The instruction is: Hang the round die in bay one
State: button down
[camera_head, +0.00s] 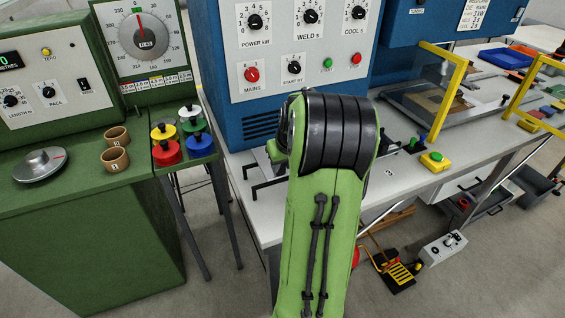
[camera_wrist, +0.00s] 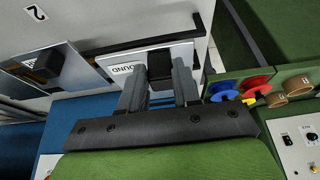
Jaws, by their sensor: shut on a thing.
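The round die is a pale plate (camera_wrist: 121,70) with the word ROUND on it and a black block handle (camera_wrist: 159,66). My gripper (camera_wrist: 160,72) is shut on that handle in the wrist view, with one finger on each side. The plate is close to the pale bench front, by a black bar (camera_wrist: 148,43). I cannot tell whether the plate touches the bar or rests on it. In the head view my arm hides the gripper and the die. Black bars (camera_head: 268,184) stick out from the bench front left of my arm. No bay-one number is readable.
A second plate with a dark handle (camera_wrist: 72,70) hangs beside the die, below a number 2 label (camera_wrist: 36,13). The green cabinet (camera_head: 90,215) with brown rings (camera_head: 115,158) and coloured spools (camera_head: 166,153) stands left. A blue welder (camera_head: 215,70) stands behind the arm.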

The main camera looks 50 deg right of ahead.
jog(key=shift+f+b, duration=2.15)
jog(key=shift+f, duration=0.4)
jog(key=c, duration=0.7)
grip_release()
jog(key=shift+c, duration=0.2)
jog(key=shift+s, duration=0.1)
jog(key=p+v, duration=0.3)
jog(key=v, duration=1.2)
jog(key=shift+r, duration=0.4)
jog(key=w+a+r+n, duration=0.15)
jog(key=a+n, duration=0.25)
jog(key=a, duration=1.8)
jog(key=s+a+f+n+t+y, duration=0.1)
jog(key=s+a+f+n+y, duration=0.1)
jog(key=s+a, duration=0.6)
jog(key=shift+s+a+f+t, duration=0.3)
jog(key=shift+a+f, duration=0.15)
jog(key=shift+a, duration=0.4)
